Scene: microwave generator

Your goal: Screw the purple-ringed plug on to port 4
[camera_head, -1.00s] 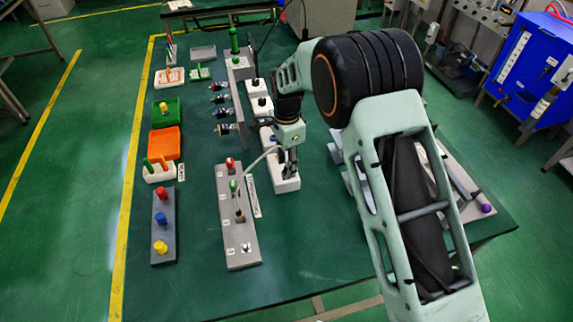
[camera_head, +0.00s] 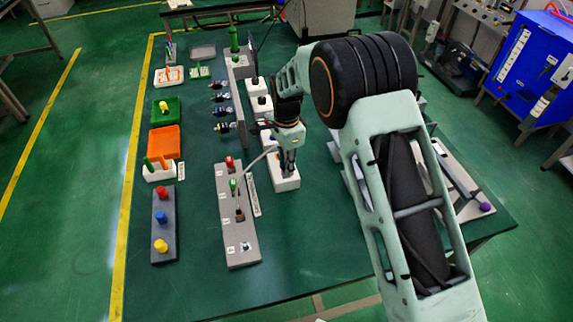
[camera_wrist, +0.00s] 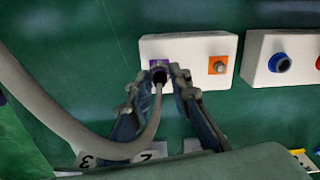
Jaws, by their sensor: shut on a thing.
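My gripper (camera_head: 288,170) is low at a white block (camera_head: 284,186) beside the grey port strip (camera_head: 236,230). In the wrist view my gripper (camera_wrist: 168,80) is shut on a dark plug (camera_wrist: 158,76) with a grey cable. The plug is at the purple patch on the white block (camera_wrist: 200,48); whether it is seated there or just above I cannot tell. The purple ring is not clearly separate from that patch. The cable (camera_head: 255,160) curves to the port strip. A red-topped plug (camera_head: 229,161) and a green one stand on the strip.
An orange square with a metal post (camera_wrist: 217,65) is beside the held plug. Another white block with a blue ring (camera_wrist: 280,62) stands to the right. A grey upright panel (camera_head: 238,100) with several connectors stands behind. The table front is clear.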

